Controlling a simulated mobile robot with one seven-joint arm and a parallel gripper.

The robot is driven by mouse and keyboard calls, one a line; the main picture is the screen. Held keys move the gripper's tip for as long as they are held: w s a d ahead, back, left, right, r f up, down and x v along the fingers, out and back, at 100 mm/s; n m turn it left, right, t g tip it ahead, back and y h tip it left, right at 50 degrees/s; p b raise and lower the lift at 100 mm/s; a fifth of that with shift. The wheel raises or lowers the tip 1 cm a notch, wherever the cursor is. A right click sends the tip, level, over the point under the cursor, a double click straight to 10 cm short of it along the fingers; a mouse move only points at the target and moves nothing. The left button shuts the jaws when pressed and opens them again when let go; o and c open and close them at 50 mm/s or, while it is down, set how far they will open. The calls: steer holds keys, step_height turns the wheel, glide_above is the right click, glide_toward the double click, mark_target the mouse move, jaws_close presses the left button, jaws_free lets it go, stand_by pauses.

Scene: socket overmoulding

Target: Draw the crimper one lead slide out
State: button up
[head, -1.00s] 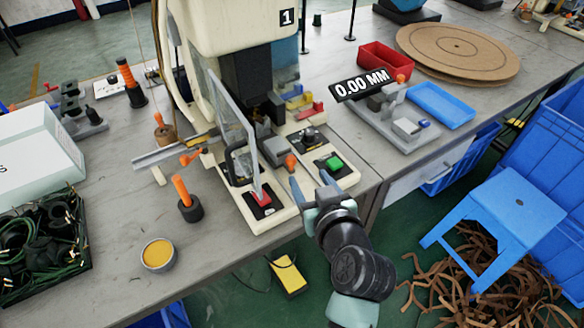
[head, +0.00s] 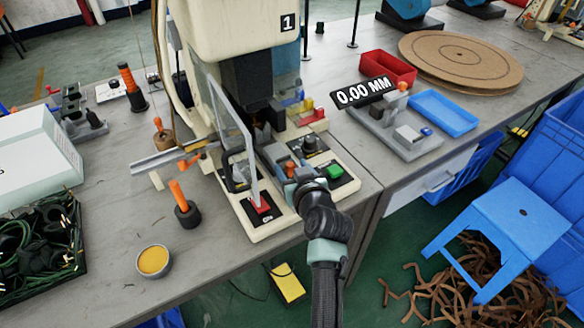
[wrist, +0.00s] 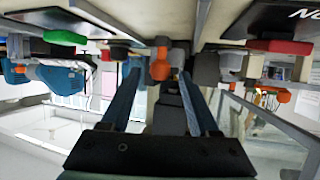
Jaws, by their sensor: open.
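Crimper one (head: 230,28) is the cream press marked 1 on the workbench. Its lead slide shows as a small grey block with an orange knob (head: 291,168) at the front of the press base, between the red button (head: 260,204) and the green button (head: 334,171). My gripper (head: 287,163) is open, with its blue fingers reaching in around the knob. In the wrist view, the orange knob (wrist: 160,66) sits between the two open fingers (wrist: 158,76). I cannot tell whether either finger touches it. My wrist partly hides the slide in the head view.
A clear guard (head: 232,120) stands left of the slide. A black dial (head: 311,143) is just right. A gauge with a 0.00 MM readout (head: 395,125), a blue tray (head: 443,111) and a red bin (head: 386,66) lie right. An orange-handled tool (head: 185,207) stands at the left.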

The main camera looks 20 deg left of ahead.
steer(key=shift+w+a+f, duration=0.1)
steer(key=shift+w+a, duration=0.05)
steer(key=shift+w, duration=0.05)
jaws_close()
stand_by(0.3)
stand_by(1.1)
